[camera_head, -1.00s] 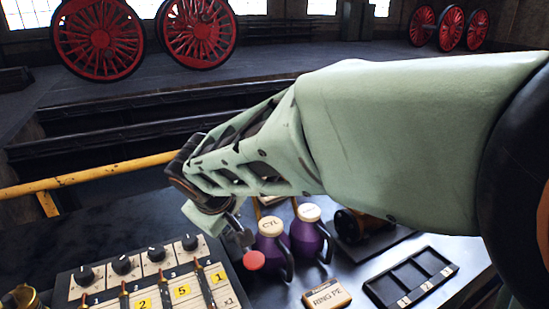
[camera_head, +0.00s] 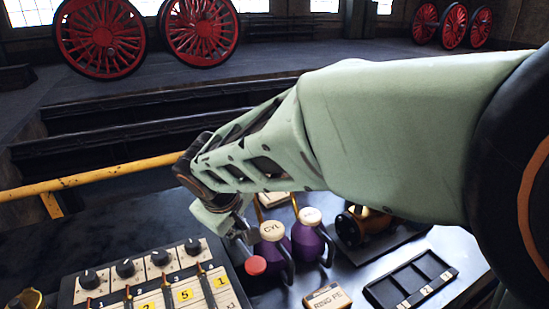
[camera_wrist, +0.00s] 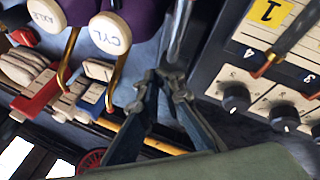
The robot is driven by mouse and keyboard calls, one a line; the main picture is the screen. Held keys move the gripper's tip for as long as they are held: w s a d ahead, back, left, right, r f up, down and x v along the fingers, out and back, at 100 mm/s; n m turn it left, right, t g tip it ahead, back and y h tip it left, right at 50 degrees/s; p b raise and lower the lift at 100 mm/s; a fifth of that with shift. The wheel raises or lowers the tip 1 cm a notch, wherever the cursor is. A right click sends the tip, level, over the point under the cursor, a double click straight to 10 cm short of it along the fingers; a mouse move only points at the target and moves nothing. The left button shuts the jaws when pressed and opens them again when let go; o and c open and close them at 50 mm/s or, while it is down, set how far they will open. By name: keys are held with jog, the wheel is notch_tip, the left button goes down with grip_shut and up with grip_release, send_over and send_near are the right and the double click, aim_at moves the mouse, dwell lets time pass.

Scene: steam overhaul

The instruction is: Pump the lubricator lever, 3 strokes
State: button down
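The lubricator lever is a grey metal rod with a round red knob (camera_head: 255,265) at its near end, between the row of dials and the purple jugs. In the wrist view, the bright rod of the lever (camera_wrist: 181,35) runs from the top edge down to my fingertips. My gripper (camera_head: 240,236) is at this lever behind the knob. In the wrist view, the fingertips of my gripper (camera_wrist: 166,82) come close together and look shut on the rod. The far end of the lever and its mount are hidden by my gripper.
A dial panel (camera_head: 143,276) with numbered yellow labels stands close to the left. Two purple jugs, CYL (camera_head: 272,250) and another (camera_head: 309,238), stand close to the right. A ring box (camera_head: 327,300), a black slotted tray (camera_head: 411,280) and a yellow rail (camera_head: 95,178) lie around.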

jog(key=shift+a+r, duration=0.25)
jog(key=shift+r, duration=0.05)
jog(key=r+p, duration=0.1)
jog(key=w+r+p, duration=0.1)
jog(key=r, duration=0.1)
jog(key=a+r+p, duration=0.1)
jog(key=shift+w+r+p, duration=0.15)
jog(key=shift+r+p, duration=0.2)
jog(key=shift+r, duration=0.05)
jog(key=shift+d, duration=0.1)
